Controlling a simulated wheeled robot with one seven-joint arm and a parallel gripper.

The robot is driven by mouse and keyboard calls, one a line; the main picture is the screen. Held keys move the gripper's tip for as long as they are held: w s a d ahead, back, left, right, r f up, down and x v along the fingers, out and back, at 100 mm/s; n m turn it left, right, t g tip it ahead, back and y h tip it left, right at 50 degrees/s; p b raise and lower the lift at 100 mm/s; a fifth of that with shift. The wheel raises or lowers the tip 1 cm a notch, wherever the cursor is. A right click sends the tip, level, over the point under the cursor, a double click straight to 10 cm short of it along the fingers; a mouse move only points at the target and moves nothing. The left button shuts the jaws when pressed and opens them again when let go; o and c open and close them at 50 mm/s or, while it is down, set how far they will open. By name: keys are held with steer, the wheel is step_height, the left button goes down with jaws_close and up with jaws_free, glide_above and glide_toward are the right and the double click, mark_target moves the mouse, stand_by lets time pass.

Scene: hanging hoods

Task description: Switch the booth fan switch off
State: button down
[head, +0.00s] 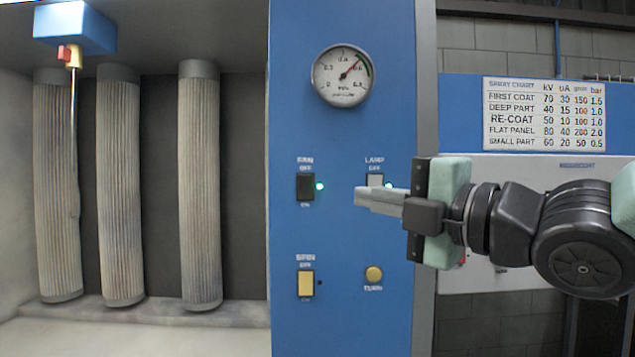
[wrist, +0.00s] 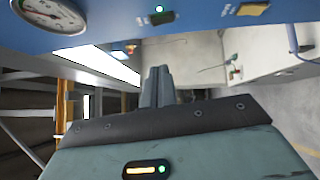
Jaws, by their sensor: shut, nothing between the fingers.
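The booth fan switch (head: 305,187) is a black rocker on the blue panel, marked FAN, with OFF above and ON below. A green light (head: 320,186) glows beside it. I cannot tell for certain which way the rocker is tipped. My gripper (head: 358,196) is shut and empty, to the right of the fan switch and apart from it. Its fingertips overlap the lower part of the lamp switch (head: 375,180) in the head view; contact cannot be told. In the wrist view the fan switch (wrist: 162,17) shows at the top, beyond my fingers (wrist: 157,84).
The blue panel (head: 340,235) also carries a gauge (head: 343,76), a yellow SPIN switch (head: 305,283) and a round yellow TURN button (head: 374,273). The booth with tall pleated filters (head: 200,185) opens to the left. A spray chart (head: 544,114) hangs behind my arm.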

steer(key=shift+f, duration=0.1)
steer(key=b, duration=0.3)
glide_toward(300, 181)
steer(key=a, duration=0.4)
steer(key=w, duration=0.1)
steer(key=w+p, duration=0.1)
steer(key=shift+w+r, duration=0.3)
steer(key=shift+r, duration=0.05)
steer(key=shift+w+p, duration=0.5)
steer(key=shift+w, duration=0.3)
steer(key=shift+f, duration=0.1)
steer(key=shift+w, duration=0.1)
